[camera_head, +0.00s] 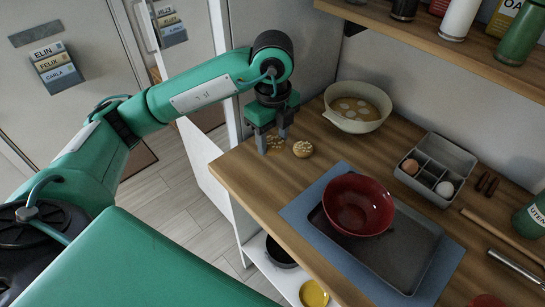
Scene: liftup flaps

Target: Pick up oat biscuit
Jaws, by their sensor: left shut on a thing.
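My left gripper (272,144) points down at the near left end of the wooden counter. It is shut on an oat biscuit (275,143), a small golden-brown piece that shows between its fingers, partly hidden by them. I cannot tell whether this biscuit still touches the counter. A second round, pale-topped oat biscuit (303,149) lies on the counter just right of the fingers. My right gripper is out of view.
A cream bowl (357,124) stands behind the biscuits. A red bowl (359,205) sits on a dark tray (415,254) over a blue mat (297,207). An egg box (408,180) is further right. A wooden shelf (440,43) with jars overhangs the back.

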